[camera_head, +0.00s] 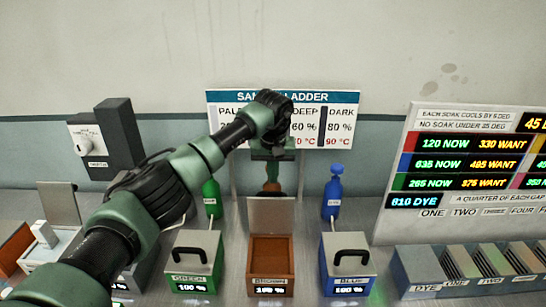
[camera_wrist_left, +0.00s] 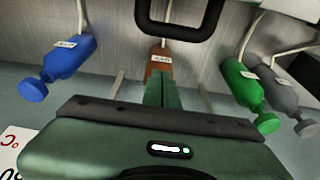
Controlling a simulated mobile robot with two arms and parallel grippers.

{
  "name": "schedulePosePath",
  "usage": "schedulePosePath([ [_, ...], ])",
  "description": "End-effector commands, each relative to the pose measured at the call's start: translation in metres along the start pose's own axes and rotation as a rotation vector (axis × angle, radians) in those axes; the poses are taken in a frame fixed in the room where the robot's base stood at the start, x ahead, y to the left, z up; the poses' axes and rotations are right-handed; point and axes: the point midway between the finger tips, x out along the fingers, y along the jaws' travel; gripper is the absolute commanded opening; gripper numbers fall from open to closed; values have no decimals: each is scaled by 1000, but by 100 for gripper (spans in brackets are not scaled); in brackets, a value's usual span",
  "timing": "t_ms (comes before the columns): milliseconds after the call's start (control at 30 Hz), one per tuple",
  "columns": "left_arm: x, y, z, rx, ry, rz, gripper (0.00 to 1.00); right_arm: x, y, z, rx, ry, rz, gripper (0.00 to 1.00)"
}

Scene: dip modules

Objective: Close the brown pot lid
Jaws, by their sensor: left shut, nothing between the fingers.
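The brown pot (camera_head: 270,275) stands on the counter in the middle of the head view. Its top is open and its brown inside shows. Its grey lid (camera_head: 268,216) stands upright at the pot's back edge. My left gripper (camera_head: 271,181) is shut and empty, pointing down behind and above the raised lid. In the left wrist view, the shut green fingers (camera_wrist_left: 165,92) are in front of the brown bottle (camera_wrist_left: 158,62). A black handle (camera_wrist_left: 180,30), apparently the brown lid's, is at the top of that view, apart from the fingers. My right gripper is not in view.
The green pot (camera_head: 193,265) and blue pot (camera_head: 346,265) flank the brown pot, both closed with black handles up. A green bottle (camera_head: 211,198) and blue bottle (camera_head: 333,196) stand behind. A sign (camera_head: 345,125) is on the wall; a slotted rack (camera_head: 430,270) is at right.

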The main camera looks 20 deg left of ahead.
Motion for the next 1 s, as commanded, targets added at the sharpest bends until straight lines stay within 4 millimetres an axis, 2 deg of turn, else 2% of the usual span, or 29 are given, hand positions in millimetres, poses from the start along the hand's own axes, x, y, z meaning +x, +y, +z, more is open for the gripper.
schedulePosePath([
  [33,10,0,2,-1,-6,-2,0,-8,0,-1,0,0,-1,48],
  [100,3,0,8,4,-1,2,0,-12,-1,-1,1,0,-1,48],
  [433,-6,0,34,2,0,1,0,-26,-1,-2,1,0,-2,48],
  [1000,-5,0,38,0,8,1,0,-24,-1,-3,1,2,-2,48],
])
